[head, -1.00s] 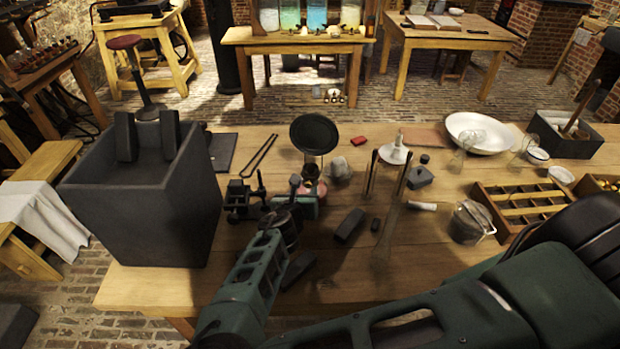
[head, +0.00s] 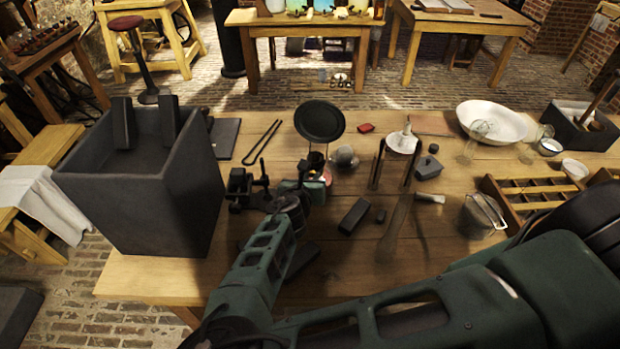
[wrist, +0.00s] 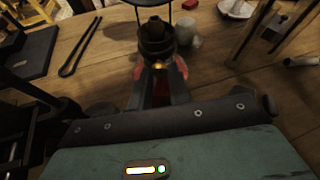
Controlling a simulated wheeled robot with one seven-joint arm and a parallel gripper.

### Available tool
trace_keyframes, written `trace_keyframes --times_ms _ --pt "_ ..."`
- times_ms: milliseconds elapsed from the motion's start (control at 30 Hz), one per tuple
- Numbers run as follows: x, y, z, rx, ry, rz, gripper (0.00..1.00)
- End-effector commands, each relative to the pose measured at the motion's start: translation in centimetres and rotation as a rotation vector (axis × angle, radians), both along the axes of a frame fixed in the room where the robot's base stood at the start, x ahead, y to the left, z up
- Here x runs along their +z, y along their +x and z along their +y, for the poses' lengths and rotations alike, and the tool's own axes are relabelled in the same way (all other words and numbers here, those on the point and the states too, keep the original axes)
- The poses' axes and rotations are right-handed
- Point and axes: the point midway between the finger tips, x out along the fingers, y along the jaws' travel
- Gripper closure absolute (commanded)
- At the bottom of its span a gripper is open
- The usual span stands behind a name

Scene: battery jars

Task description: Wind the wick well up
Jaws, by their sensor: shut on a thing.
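The lamp (head: 316,160) stands on the bench with a dark burner and a round black disc (head: 319,120) above it. In the wrist view its dark burner (wrist: 156,36) is upright just beyond my fingers, and its red body (wrist: 181,68) shows on both sides of them. My gripper (wrist: 158,72) is shut at the lamp's near side, on a small brass wick knob (wrist: 159,66) just below the burner. The fingers mostly hide the knob. The wick itself cannot be made out. In the head view my gripper (head: 314,183) is partly hidden by my wrist.
A large dark open box (head: 140,205) stands left of my arm. A dark block (head: 353,216), a stand with a white top (head: 402,142) and a grey pot (head: 482,215) are to the right.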

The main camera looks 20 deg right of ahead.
Motion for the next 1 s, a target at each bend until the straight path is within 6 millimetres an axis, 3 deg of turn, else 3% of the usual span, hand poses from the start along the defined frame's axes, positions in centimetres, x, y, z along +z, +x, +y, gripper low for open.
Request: trace_keyframes --times_ms 367,1000 --pt "-0.21 -0.13 -0.18 0.000 0.146 -0.085 1.00" --pt "-0.74 -0.44 -0.79 0.000 0.665 -0.386 1.00"
